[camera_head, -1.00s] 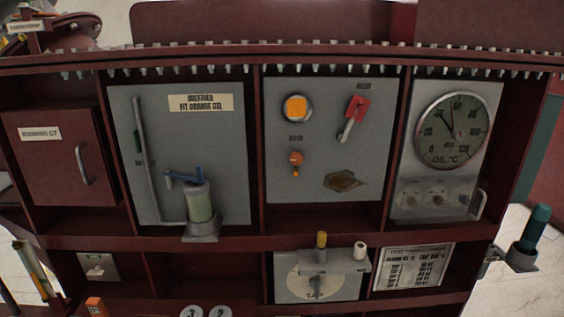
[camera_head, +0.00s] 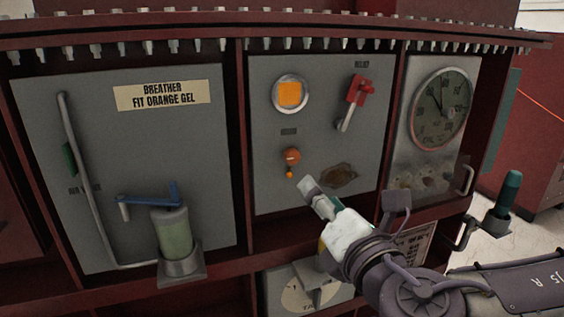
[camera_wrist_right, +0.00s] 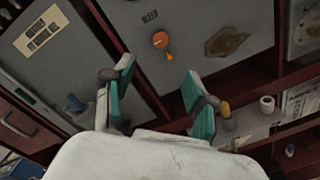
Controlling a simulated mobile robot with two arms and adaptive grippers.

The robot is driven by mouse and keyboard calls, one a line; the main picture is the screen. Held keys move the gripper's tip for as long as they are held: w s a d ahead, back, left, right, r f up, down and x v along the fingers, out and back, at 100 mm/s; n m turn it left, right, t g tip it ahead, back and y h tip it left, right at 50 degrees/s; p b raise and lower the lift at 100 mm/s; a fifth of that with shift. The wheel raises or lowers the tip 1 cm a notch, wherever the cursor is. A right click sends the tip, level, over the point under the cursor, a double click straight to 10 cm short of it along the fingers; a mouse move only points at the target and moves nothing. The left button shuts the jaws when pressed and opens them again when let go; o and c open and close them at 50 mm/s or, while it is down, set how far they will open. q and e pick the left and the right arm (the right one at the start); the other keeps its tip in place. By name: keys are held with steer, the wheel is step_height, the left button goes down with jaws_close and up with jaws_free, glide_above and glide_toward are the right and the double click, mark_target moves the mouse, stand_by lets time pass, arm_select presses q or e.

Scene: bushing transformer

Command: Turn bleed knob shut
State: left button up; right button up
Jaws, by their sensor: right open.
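The bleed knob, a small orange knob with a short pointer hanging down (camera_head: 291,157), sits on the grey middle panel (camera_head: 265,195). It also shows in the right wrist view (camera_wrist_right: 161,41), beyond the fingertips. My right gripper (camera_head: 350,194) reaches in from the lower right, below and right of the knob. In the right wrist view its two teal-padded fingers (camera_wrist_right: 159,70) stand apart with nothing between them. The fingers look apart from the knob. My left gripper is not in view.
A red relief lever (camera_head: 357,91), an orange square lamp (camera_head: 290,94) and a rusty patch (camera_head: 339,176) share the panel. The breather cylinder (camera_head: 173,233) with a blue handle is at left. A dial gauge (camera_head: 441,108) and a teal-handled part (camera_head: 507,192) are at right. A dark red ledge runs below.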

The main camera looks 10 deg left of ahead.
mark_target(293, 159)
steer(key=p+x, duration=0.3)
steer(key=x, duration=0.9)
steer(key=shift+d+r+p, duration=0.1)
steer(key=shift+r+p, duration=0.05)
steer(key=shift+p, duration=0.25)
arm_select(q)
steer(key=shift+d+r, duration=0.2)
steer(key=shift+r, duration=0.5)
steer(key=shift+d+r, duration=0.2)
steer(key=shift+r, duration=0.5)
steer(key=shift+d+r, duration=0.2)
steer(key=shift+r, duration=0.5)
arm_select(e)
steer(key=shift+w+a, duration=0.35)
steer(key=shift+w, duration=0.25)
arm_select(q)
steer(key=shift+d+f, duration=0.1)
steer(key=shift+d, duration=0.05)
arm_select(e)
jaws_close()
